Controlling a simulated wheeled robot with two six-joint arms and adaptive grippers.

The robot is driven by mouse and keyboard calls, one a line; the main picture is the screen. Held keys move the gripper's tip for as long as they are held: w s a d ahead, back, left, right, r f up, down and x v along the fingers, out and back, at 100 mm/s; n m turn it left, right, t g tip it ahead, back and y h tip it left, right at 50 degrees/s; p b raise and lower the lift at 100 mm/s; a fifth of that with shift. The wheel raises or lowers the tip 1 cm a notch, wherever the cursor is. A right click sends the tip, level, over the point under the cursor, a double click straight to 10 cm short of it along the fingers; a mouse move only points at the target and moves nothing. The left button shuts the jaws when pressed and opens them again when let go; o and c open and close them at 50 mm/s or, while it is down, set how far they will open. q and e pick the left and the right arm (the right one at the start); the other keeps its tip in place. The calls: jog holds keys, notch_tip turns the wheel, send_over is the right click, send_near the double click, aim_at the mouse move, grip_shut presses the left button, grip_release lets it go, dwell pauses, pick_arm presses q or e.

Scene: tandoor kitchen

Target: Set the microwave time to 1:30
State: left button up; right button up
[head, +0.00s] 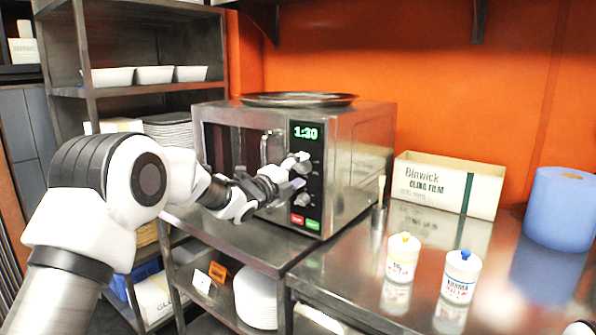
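The microwave (362,165) stands on the steel counter against the orange wall. Its green display (305,132) reads 1:30. The control panel has dark knobs below the display, with a lower knob (302,199) in sight, and a red button (297,219) and a green button (313,225) at the bottom. My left gripper (299,171) is at the panel, its two pale fingertips apart, one above the other, at the upper knob. The fingers partly hide that knob, and I cannot tell whether they press on it.
A round dark tray (299,99) lies on top of the microwave. To the right are a cling film box (447,184), two small white canisters (402,257) (461,276) and a blue roll (560,208). A shelf rack (88,50) with bowls and plates stands at left.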

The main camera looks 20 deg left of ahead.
pick_arm(q)
jog(key=shift+r, duration=0.1)
jog(key=shift+s+a, duration=0.2)
jog(key=shift+s, duration=0.1)
jog(key=v, duration=1.1)
jog(key=shift+s, duration=0.15)
